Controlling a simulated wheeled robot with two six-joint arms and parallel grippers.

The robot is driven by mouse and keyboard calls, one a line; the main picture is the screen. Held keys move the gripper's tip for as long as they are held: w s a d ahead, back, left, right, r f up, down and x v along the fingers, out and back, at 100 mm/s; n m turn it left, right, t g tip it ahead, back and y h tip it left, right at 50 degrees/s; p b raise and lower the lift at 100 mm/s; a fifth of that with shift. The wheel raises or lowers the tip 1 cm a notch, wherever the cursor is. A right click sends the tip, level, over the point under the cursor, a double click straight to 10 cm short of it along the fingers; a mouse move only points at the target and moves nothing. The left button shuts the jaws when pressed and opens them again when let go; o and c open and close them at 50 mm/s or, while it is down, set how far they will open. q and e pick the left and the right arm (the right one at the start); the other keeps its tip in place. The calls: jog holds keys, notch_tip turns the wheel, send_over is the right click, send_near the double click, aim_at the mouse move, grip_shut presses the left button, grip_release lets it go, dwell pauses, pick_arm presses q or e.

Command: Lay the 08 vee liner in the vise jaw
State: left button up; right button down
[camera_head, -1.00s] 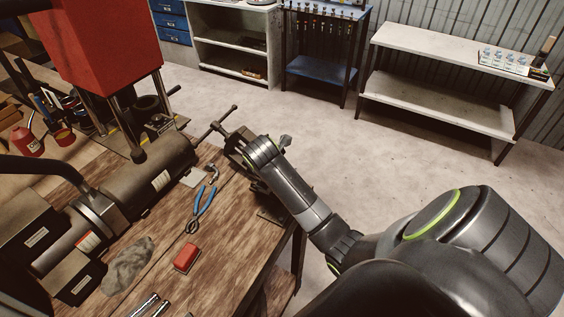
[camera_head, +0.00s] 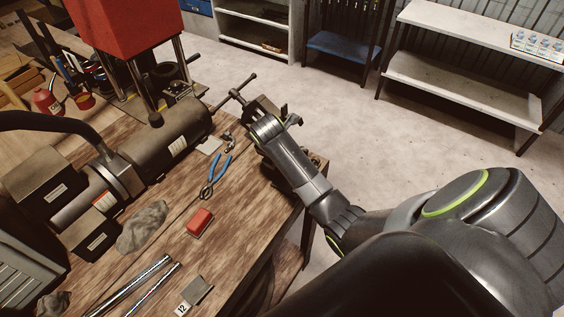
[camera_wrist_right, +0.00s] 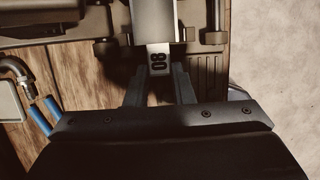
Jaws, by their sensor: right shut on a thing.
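The 08 vee liner (camera_wrist_right: 152,20) is a pale grey piece with an end tab marked 08. My right gripper (camera_wrist_right: 160,88) is shut on that tab in the right wrist view. The liner extends from the fingers over the vise (camera_wrist_right: 215,38), with dark vise parts on both sides. I cannot tell whether it touches the jaw or hangs above it. In the head view the vise (camera_head: 262,105) stands at the bench's far right corner, partly covered by my right wrist. The gripper and liner are hidden there. My left gripper is not in view.
The wooden bench (camera_head: 170,225) holds blue-handled pliers (camera_head: 216,175), a red block (camera_head: 200,222), a grey rag (camera_head: 143,227) and a plate marked 12 (camera_head: 195,292). A dark cylindrical machine (camera_head: 160,148) and a red press (camera_head: 120,40) stand left of the vise.

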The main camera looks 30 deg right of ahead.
jog(key=shift+s+a+f, duration=0.1)
jog(key=shift+s+f, duration=0.15)
jog(key=shift+f, duration=0.3)
jog(key=shift+f+p, duration=0.2)
jog(key=shift+p, duration=0.25)
dwell(0.4)
dwell(0.4)
